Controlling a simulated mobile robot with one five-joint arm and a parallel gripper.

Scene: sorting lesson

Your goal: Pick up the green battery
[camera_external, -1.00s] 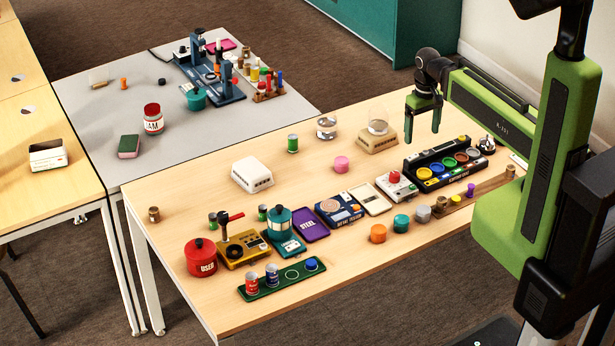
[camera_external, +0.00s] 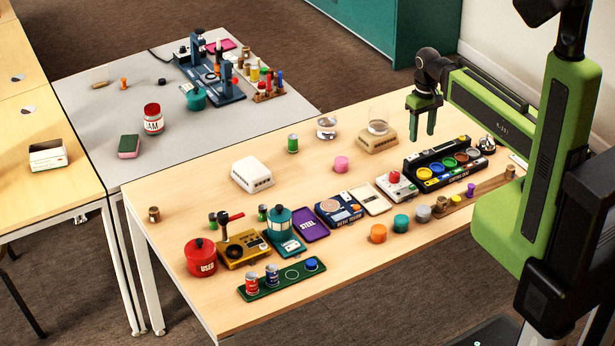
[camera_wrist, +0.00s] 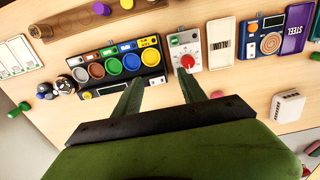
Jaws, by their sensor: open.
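Green upright cylinders stand on the wooden table in the external view. Two small green cylinders are at the left, one (camera_external: 213,219) near the red pot and one (camera_external: 263,213) behind the teal pot. Their markings are too small to tell which is the battery. My gripper (camera_external: 423,118) is open and empty, above the table's right part, well to the right of all three. In the wrist view its fingers (camera_wrist: 160,83) are spread below the coloured-cup tray and the white red-knobbed device.
A black tray of coloured cups (camera_external: 450,165), a white device with a red knob (camera_external: 396,186) and a glass-topped beige box (camera_external: 377,137) lie near my gripper. A white box (camera_external: 252,174) and pink puck (camera_external: 341,164) stand mid-table. The wood between them is bare.

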